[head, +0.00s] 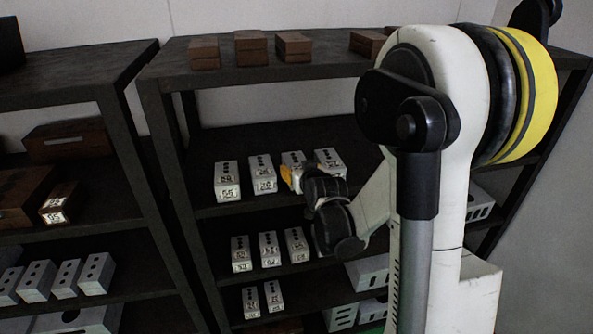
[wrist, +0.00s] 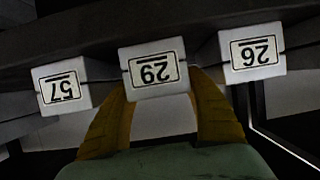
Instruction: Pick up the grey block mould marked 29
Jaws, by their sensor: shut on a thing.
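The grey block mould marked 29 (wrist: 155,72) is in the middle of the wrist view, its label upside down. The two yellow fingers of my gripper (wrist: 160,98) lie along its two sides, shut on it. In the head view the same mould (head: 292,158) is third from the left in the shelf's row, its front partly hidden by my gripper (head: 291,178). I cannot tell whether it is clear of the shelf.
The mould marked 57 (wrist: 62,87) and the one marked 26 (wrist: 254,53) stand close on either side. A mould marked 55 (head: 228,182) ends the row. Brown blocks (head: 251,46) lie on the top shelf; more grey moulds (head: 269,248) stand below.

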